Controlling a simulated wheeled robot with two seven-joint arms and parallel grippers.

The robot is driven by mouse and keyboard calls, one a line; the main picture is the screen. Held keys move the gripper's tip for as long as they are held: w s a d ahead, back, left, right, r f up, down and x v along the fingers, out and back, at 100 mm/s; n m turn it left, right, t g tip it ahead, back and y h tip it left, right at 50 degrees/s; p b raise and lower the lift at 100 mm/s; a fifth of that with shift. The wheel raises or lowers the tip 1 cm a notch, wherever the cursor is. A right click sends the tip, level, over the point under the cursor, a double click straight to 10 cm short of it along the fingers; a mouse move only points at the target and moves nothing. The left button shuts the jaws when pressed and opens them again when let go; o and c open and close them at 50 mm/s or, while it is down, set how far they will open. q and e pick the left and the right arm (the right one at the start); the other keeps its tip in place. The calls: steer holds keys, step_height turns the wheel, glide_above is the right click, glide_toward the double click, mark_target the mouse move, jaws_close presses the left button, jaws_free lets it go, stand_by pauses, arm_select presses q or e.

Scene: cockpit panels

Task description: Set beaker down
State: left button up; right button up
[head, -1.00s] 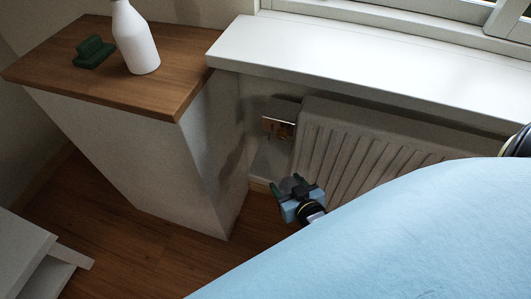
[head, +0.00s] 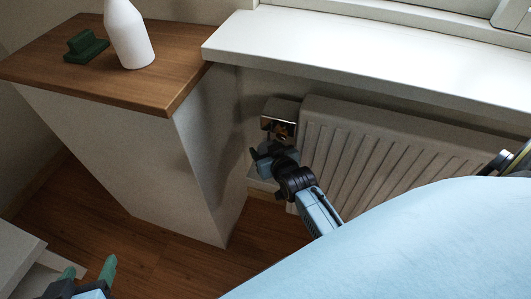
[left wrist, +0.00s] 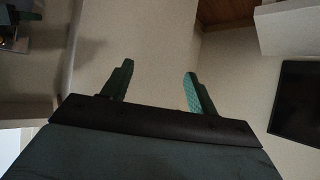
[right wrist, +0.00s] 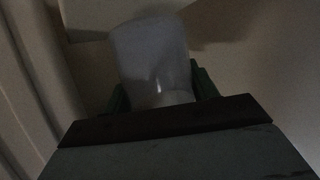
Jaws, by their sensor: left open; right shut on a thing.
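The beaker (right wrist: 150,50) is a pale, translucent cylinder, dim in the right wrist view. It stands between the fingers of my right gripper (right wrist: 158,90), which is shut on it. In the head view my right gripper (head: 268,150) is in front of the radiator's left end, below the windowsill. I cannot make out the beaker clearly there. My left gripper (head: 88,270) is at the bottom left of the head view, open and empty. Its spread green fingers also show in the left wrist view (left wrist: 155,82), with nothing between them.
A pillar with a wooden top (head: 165,85) carries a white bottle (head: 130,35) and a dark green object (head: 85,46). The white windowsill (head: 330,60) is clear. A radiator (head: 380,150) is below it. A white shelf unit (head: 20,255) is at lower left.

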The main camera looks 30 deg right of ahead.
steer(key=shift+w+f+b, duration=0.3)
steer(key=shift+f+b, duration=0.15)
steer(key=shift+f, duration=0.2)
arm_select(q)
steer(key=shift+w+d+r+t+h, duration=0.2)
steer(key=shift+w+d+r+t, duration=0.1)
steer(key=shift+w+r+t, duration=0.4)
steer(key=shift+w+d+r+t+h, duration=0.2)
steer(key=shift+d+r+t, duration=0.25)
steer(key=shift+r, duration=0.5)
steer(key=shift+w+d+r+t+h, duration=0.2)
steer(key=shift+w+r+t, duration=0.25)
steer(key=shift+r+t, duration=0.3)
arm_select(e)
steer(key=shift+f, duration=0.1)
arm_select(q)
steer(key=shift+r, duration=0.1)
arm_select(e)
steer(key=shift+f, duration=0.1)
steer(key=o, duration=1)
